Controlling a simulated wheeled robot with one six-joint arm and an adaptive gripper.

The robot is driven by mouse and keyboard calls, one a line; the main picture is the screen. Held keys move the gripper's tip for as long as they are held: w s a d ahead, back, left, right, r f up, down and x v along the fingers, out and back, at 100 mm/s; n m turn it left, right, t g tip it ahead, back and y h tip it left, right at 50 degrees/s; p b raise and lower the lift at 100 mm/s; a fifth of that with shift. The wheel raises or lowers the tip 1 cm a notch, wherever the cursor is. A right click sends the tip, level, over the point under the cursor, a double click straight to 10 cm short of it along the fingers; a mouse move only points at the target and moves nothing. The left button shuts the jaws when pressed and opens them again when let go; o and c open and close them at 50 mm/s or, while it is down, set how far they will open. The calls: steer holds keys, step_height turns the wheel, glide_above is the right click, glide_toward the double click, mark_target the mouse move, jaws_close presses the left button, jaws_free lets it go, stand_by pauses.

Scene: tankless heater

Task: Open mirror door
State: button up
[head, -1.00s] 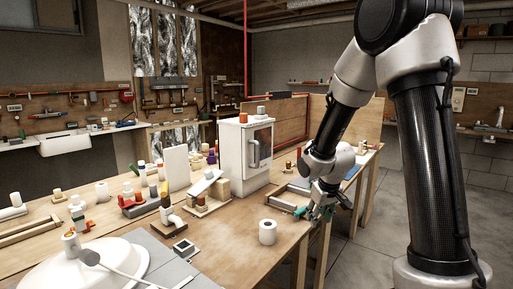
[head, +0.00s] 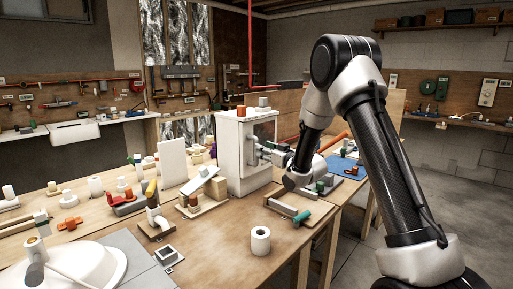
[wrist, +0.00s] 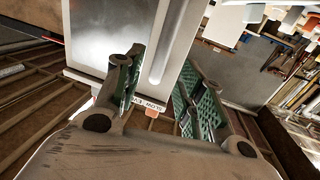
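The white cabinet (head: 229,155) stands on the workbench with its mirror door (head: 266,131) facing right and looking shut. A light bar handle (head: 254,151) runs upright on the door. My gripper (head: 268,151) is at the handle's height, right in front of the door. In the wrist view, the mirror door (wrist: 100,32) fills the upper left and the handle (wrist: 174,38) passes between the two green-padded fingers of my gripper (wrist: 162,66). The fingers are apart, with a gap visible on both sides of the handle. Whether the handle lies fully between the pads in depth is unclear.
A white roll (head: 260,241) stands near the bench's front edge. A wooden tray (head: 288,209) with a green-ended tool lies below my arm. A white panel (head: 173,163) and pipe fittings stand left of the cabinet. Open floor lies to the right.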

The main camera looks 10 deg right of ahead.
steer(key=x, duration=0.6)
steer(key=shift+w, duration=0.1)
jaws_close()
